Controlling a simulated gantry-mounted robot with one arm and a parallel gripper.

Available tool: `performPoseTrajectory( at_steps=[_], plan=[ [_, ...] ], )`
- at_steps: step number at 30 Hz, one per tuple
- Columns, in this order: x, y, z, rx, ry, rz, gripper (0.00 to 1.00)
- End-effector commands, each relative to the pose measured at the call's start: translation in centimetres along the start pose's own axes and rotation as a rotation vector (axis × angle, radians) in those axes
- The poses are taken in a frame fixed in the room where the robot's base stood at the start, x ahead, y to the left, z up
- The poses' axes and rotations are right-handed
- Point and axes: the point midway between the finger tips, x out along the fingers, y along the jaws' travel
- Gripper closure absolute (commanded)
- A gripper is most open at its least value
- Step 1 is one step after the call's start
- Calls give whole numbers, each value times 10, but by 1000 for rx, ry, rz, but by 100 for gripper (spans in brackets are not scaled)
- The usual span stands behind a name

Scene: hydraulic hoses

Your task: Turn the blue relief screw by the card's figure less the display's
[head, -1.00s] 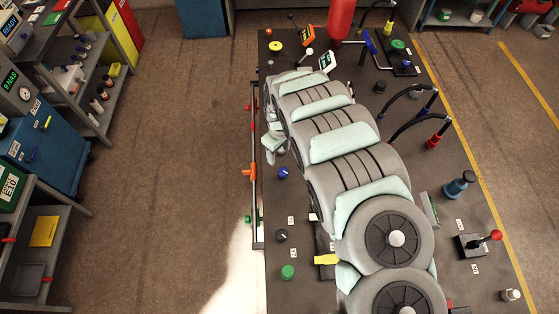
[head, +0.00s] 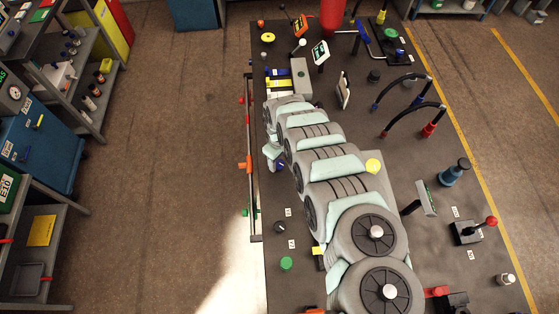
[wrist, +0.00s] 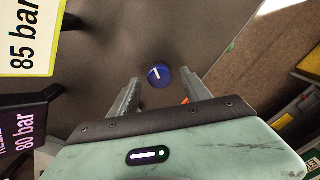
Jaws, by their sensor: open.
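The blue relief screw (wrist: 159,75) is a round blue knob with a white mark on its top. In the wrist view it shows between the fingertips of my gripper (wrist: 160,82). The jaws are open, and I see no contact with the screw. In the head view the screw (head: 281,167) shows just below my gripper (head: 274,154), partly covered by it. A yellow-edged white card (wrist: 25,42) reads 85 bar at the wrist view's upper left. Below it a dark display (wrist: 24,122) shows 80 bar in pink, its upper line partly cut off.
A black knob (head: 280,227) and a green knob (head: 286,264) stand nearer on the bench. A rail with an orange clamp (head: 245,163) runs along the bench's left edge. My arm covers much of the middle. Black hoses (head: 405,80) arch at the right.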

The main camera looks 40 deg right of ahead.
Motion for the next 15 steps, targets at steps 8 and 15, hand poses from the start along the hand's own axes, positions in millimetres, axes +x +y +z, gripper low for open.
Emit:
performPoseTrajectory(
  at_steps=[8,15],
  plan=[
    [14,0,2,2,-2,0,44],
    [14,1,1,1,-2,2,44]
  ],
)
